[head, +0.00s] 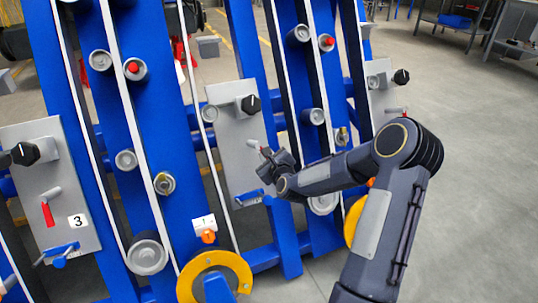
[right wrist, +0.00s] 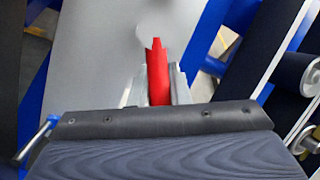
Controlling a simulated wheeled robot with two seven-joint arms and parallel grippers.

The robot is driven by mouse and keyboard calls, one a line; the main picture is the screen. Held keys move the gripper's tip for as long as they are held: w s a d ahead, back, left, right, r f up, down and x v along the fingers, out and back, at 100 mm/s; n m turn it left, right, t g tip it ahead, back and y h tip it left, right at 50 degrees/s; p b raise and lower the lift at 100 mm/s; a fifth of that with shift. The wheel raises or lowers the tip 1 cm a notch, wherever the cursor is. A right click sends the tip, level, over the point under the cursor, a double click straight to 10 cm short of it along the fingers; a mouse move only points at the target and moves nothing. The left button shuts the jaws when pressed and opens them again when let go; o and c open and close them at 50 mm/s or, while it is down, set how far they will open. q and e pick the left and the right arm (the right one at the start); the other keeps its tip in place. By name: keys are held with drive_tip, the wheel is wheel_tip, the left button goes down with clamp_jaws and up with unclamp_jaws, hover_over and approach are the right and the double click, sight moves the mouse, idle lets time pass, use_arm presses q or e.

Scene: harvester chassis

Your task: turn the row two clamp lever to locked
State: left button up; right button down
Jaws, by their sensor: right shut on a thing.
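The clamp lever (right wrist: 157,72) has a red handle, seen between my right gripper's two fingers in the right wrist view. My right gripper (head: 267,160) is at the middle grey panel (head: 232,125) in the head view, shut on this lever. The lever's grey pivot (head: 253,144) shows just above the gripper; most of its handle is hidden there by my fingers. The panel's number is hidden, so I cannot read that it is row two. My left gripper is not in view.
A left panel marked 3 (head: 78,221) carries a red lever (head: 47,214) hanging down. The middle panel also has a black knob (head: 250,104) and a blue handle (head: 249,197) below. Blue beams with rollers stand around my right arm. Open floor (head: 480,170) lies right.

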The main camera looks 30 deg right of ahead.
drive_tip(key=shift+a+f+m+g+h+b, duration=0.15)
drive_tip(key=shift+a+m+h+b, duration=0.15)
drive_tip(key=shift+m, duration=0.75)
drive_tip(key=shift+a+f+m+g+h+b, duration=0.1)
drive_tip(key=shift+a+m+g+h+b, duration=0.25)
drive_tip(key=shift+m, duration=0.75)
drive_tip(key=shift+a+f+m+h+b, duration=0.15)
drive_tip(key=shift+a+m+b, duration=0.25)
drive_tip(key=shift+m, duration=0.65)
drive_tip(key=shift+a+r, duration=0.1)
drive_tip(key=c, duration=1.4)
unclamp_jaws()
drive_tip(key=shift+o, duration=0.2)
drive_tip(key=p+v, duration=0.1)
drive_tip(key=v, duration=0.6)
drive_tip(key=shift+s+a+r+p, duration=0.2)
drive_tip(key=shift+s+p, duration=0.1)
drive_tip(key=shift+p, duration=0.1)
